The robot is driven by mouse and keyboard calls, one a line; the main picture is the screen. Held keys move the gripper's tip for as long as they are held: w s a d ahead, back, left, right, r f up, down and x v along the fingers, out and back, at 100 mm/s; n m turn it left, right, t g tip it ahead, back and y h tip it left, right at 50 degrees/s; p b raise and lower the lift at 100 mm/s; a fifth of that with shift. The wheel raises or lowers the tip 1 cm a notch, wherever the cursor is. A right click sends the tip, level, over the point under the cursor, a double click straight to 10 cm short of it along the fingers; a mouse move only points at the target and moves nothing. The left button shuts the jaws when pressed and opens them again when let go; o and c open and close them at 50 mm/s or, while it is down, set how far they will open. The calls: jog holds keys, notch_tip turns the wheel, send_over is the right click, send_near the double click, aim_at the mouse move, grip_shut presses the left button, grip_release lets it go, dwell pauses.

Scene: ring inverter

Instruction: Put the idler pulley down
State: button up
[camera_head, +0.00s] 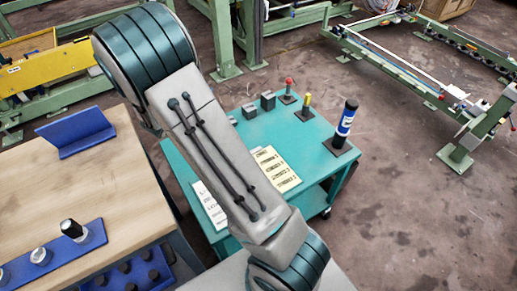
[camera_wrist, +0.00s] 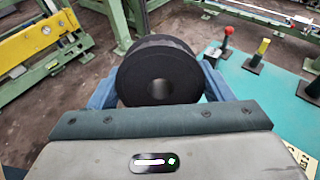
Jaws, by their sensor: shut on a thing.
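The idler pulley (camera_wrist: 140,80) is a thick black disc with a hole in its middle, seen face-on in the wrist view. My gripper (camera_wrist: 158,88) is shut on it, with a blue finger on each side. The pulley is in the air beyond the wrist, and its underside is hidden by the gripper body. In the head view my arm crosses the picture, and neither the gripper nor the pulley shows there.
A teal table (camera_head: 312,141) carries red-topped (camera_head: 288,90) and yellow-topped (camera_head: 305,105) posts, black blocks, a blue-black cylinder (camera_head: 345,122) and printed cards. A wooden bench (camera_head: 80,192) at left holds a blue angled holder (camera_head: 77,133) and a blue rack (camera_head: 55,258).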

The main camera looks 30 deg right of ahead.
jog(key=w+d+f+m+g+y+b, duration=0.2)
jog(key=d+f+m+g+y, duration=0.15)
jog(key=f+m+g, duration=0.45)
jog(key=w+d+f+m+g+y+b, duration=0.2)
jog(key=f+m+g+y, duration=0.3)
jog(key=m, duration=0.4)
jog(key=w+a+f+m+t+y+b, duration=0.2)
jog(key=w+a+m+t+b, duration=0.1)
jog(key=w+m, duration=0.6)
jog(key=shift+m, duration=0.3)
jog(key=s+a+f, duration=0.2)
jog(key=s+a, duration=0.1)
jog(key=s+a+f, duration=0.2)
jog(key=s+a, duration=0.1)
jog(key=s+a+f+b, duration=0.1)
jog(key=s+a+f, duration=0.1)
jog(key=a, duration=0.1)
jog(key=shift+s+f, duration=0.35)
jog(key=shift+s, duration=0.05)
jog(key=shift+a+f, duration=0.1)
jog(key=shift+f, duration=2)
jog(key=shift+f+b, duration=0.35)
